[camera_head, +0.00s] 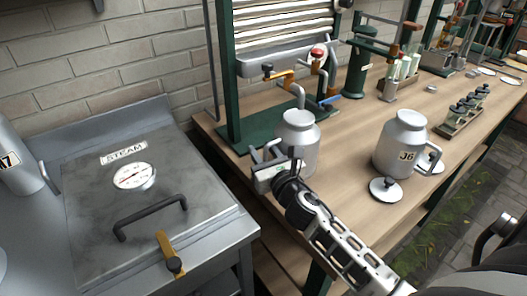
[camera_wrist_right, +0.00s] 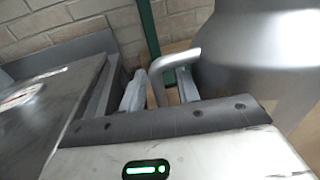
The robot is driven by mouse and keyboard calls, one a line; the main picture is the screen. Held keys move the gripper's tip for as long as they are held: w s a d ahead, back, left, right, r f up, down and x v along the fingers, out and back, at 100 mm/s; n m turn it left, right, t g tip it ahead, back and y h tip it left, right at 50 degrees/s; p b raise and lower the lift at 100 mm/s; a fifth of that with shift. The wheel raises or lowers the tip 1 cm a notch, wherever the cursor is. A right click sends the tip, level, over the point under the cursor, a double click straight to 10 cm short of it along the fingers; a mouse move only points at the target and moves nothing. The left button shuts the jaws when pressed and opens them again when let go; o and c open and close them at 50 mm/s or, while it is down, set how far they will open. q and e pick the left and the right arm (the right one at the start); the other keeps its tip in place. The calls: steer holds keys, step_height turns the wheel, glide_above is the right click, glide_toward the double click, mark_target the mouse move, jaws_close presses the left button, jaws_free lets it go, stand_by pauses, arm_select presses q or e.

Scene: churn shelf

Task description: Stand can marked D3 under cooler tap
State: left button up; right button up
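A grey metal can (camera_head: 298,138) stands upright at the green cooler frame, apparently below the tap (camera_head: 285,76) with the orange lever. Its marking is not visible, so I cannot tell whether it is D3. My right gripper (camera_head: 268,160) is at the can's left side. In the right wrist view the can (camera_wrist_right: 262,55) fills the right, and its handle (camera_wrist_right: 180,58) reaches between the fingers of my right gripper (camera_wrist_right: 160,90). The fingers are apart, with space beside the handle. My left gripper is not in view.
A steam chest (camera_head: 150,205) is at the left. A rack of small bottles (camera_head: 462,112) is farther right. The bench front between the two cans is clear.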

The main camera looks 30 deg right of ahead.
steer(key=shift+r, duration=0.1)
steer(key=s, duration=0.3)
steer(key=s+a+b, duration=0.1)
steer(key=s, duration=0.7)
steer(key=shift+a+b, duration=0.2)
steer(key=shift+b, duration=0.1)
steer(key=shift+s, duration=0.5)
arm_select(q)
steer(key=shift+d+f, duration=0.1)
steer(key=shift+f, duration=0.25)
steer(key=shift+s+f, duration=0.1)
